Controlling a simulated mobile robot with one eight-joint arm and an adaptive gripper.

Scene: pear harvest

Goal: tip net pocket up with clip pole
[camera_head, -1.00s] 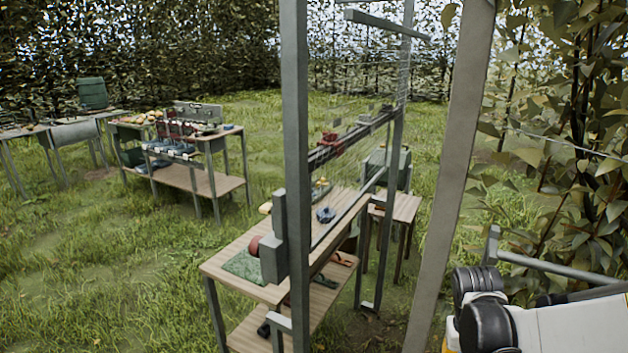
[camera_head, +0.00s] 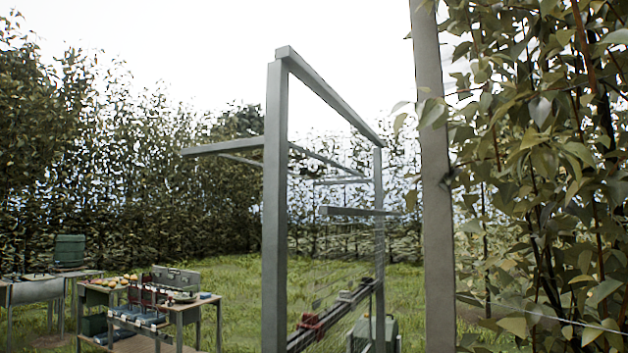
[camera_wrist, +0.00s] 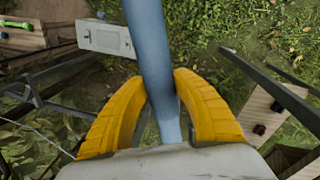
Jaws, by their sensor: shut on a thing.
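In the wrist view my gripper (camera_wrist: 160,82) has its two yellow fingers closed around a smooth blue-grey pole (camera_wrist: 151,38). I take it for the clip pole. It runs from the top edge down between the fingers; both its ends and any clip are out of sight. My gripper is not in the head view. There a tall grey metal frame (camera_head: 274,190) stands upright, with faint thin net strands (camera_head: 340,270) across its lower opening. I cannot make out a distinct net pocket.
A bare post (camera_head: 435,200) and leafy branches (camera_head: 550,150) fill the right side. Grey arms stick out from the frame. A red clamp-like part (camera_head: 309,325) sits on a dark rail. A laden bench (camera_head: 150,310) stands at lower left, with open grass between.

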